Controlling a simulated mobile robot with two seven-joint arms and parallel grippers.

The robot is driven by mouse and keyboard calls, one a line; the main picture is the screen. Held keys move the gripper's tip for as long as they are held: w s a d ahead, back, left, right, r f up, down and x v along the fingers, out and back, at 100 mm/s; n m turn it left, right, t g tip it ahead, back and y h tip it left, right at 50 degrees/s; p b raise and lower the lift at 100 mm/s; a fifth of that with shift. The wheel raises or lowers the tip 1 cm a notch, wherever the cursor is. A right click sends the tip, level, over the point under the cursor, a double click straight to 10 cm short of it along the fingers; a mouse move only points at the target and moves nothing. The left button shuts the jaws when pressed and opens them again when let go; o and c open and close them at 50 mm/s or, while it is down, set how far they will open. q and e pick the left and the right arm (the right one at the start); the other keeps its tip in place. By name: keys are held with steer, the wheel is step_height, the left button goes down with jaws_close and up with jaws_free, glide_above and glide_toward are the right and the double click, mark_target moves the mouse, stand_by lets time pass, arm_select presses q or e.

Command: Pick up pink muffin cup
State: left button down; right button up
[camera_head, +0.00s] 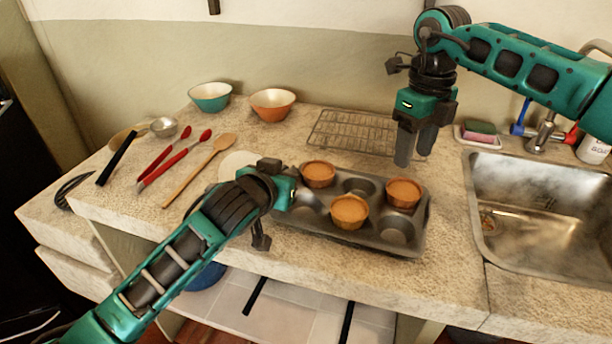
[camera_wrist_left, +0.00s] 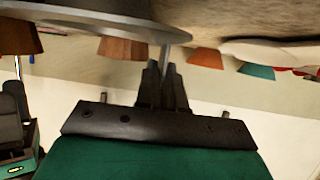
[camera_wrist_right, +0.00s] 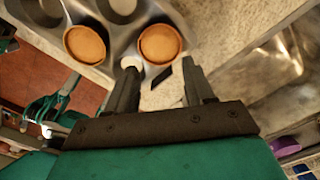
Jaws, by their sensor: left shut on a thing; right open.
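Three orange-brown muffin cups sit in the grey muffin tin (camera_head: 395,240): one at the back left (camera_head: 318,174), one at the right (camera_head: 403,192) and one at the front (camera_head: 350,211). None looks clearly pink. My left gripper (camera_head: 291,187) is at the tin's left edge; in the left wrist view (camera_wrist_left: 164,68) its fingers are closed on the tin's rim. My right gripper (camera_head: 416,148) is open and empty, pointing down behind the right muffin cup. Two muffin cups (camera_wrist_right: 85,45) (camera_wrist_right: 160,43) show beyond its fingers in the right wrist view.
A wire rack (camera_head: 345,132) lies behind the tin. A sink (camera_head: 540,210) is at the right, with a sponge (camera_head: 480,128) behind it. Teal (camera_head: 210,97) and orange (camera_head: 272,103) bowls stand at the back. A wooden spoon (camera_head: 200,170) and red utensils lie at the left.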

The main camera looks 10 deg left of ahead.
steer(key=shift+o, duration=2.2)
steer(key=shift+s+f+y, duration=0.1)
steer(key=shift+s+y, duration=0.15)
steer(key=shift+y, duration=0.05)
steer(key=shift+o, duration=1.4)
steer(key=shift+s+d+n+y, duration=0.3)
steer(key=shift+s+n+y, duration=0.25)
steer(key=shift+n, duration=0.25)
steer(key=shift+o, duration=0.6)
steer(key=d+r+n+t+y, duration=0.1)
steer(key=s+d+r+n+t+y, duration=0.1)
steer(key=d, duration=0.1)
steer(key=shift+d+r, duration=0.15)
steer(key=shift+r, duration=0.2)
glide_above(405, 189)
steer(key=s+d, duration=0.1)
steer(key=d, duration=0.1)
steer(key=f, duration=0.5)
steer(key=shift+s+f, duration=0.2)
steer(key=shift+x, duration=2.9)
